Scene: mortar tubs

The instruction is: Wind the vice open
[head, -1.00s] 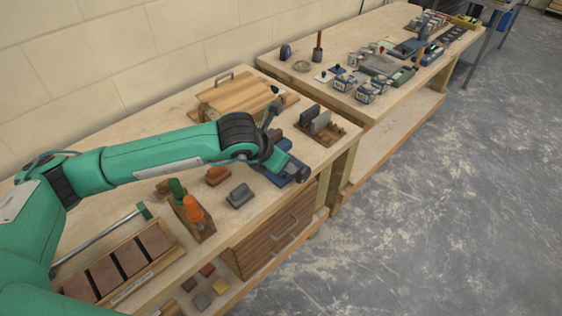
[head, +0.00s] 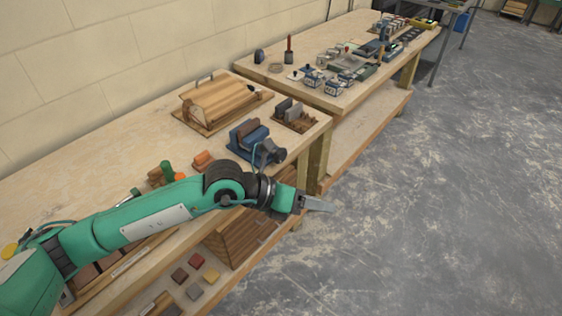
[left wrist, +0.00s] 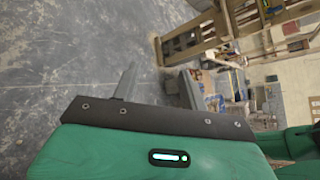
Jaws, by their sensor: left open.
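The vice (head: 240,132) is blue with brownish jaws and sits at the front edge of the near bench. Its dark front end (head: 271,153) points out over the edge, and a handle cannot be made out clearly. My left gripper (head: 318,206) is beyond the bench's front edge, to the right of and nearer than the vice, apart from it. In the left wrist view its two grey fingers (left wrist: 158,85) stand apart with nothing between them. The left forearm passes in front of the bench edge just below the vice. My right gripper is not in view.
A second bench (head: 350,90) carries many small items. The floor to the right is clear.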

